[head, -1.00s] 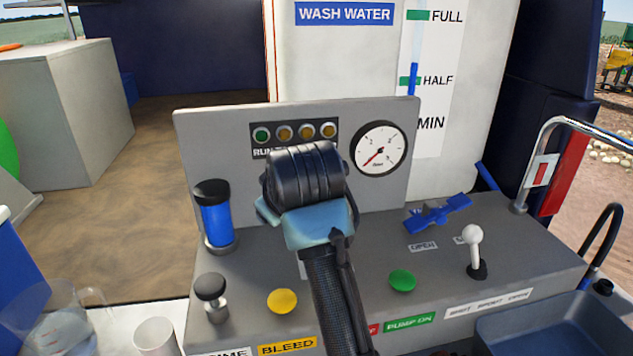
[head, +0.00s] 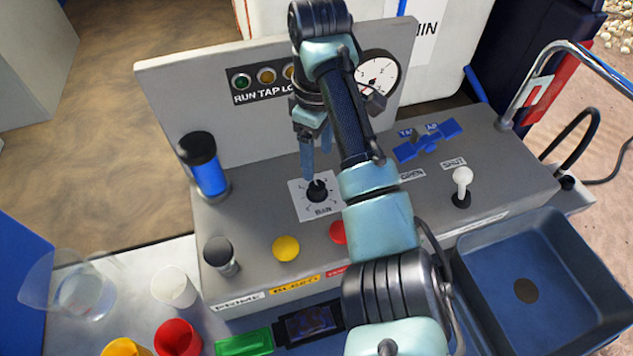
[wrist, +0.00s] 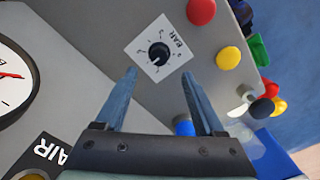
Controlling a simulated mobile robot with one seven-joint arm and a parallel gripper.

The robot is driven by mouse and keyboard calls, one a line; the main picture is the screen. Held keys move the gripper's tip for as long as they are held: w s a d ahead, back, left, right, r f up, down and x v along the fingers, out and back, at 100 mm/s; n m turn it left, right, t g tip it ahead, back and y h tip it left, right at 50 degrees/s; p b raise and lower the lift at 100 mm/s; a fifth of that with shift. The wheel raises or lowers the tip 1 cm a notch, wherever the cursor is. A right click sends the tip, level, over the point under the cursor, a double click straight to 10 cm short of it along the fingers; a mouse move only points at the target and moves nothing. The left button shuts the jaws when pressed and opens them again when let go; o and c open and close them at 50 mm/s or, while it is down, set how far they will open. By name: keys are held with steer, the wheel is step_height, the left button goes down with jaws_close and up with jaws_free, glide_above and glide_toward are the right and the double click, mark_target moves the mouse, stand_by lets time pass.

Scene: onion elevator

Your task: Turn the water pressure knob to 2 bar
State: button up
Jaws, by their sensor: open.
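The water pressure knob (head: 317,191) is a small black knob on a white square plate marked BAR, on top of the grey console. It also shows in the wrist view (wrist: 159,54), with a white pointer line and small scale marks around it. My gripper (head: 317,162) is open and points down just above the knob, apart from it. In the wrist view its two fingers (wrist: 158,88) are spread, with the knob beyond and between their tips. The pressure gauge (head: 377,78) on the back panel is partly hidden by my arm; its needle reading cannot be told.
A yellow button (head: 286,248) and a red button (head: 338,232) are in front of the knob. A blue cylinder (head: 207,168) stands to the left. A blue tap handle (head: 428,141) and a white lever (head: 462,183) are to the right. The back panel (head: 170,105) rises behind.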

mark_target(317, 186)
step_height(317, 186, down, 9)
steer(key=shift+r+p, duration=0.1)
steer(key=shift+p, duration=0.8)
steer(key=shift+w, duration=0.1)
jaws_close()
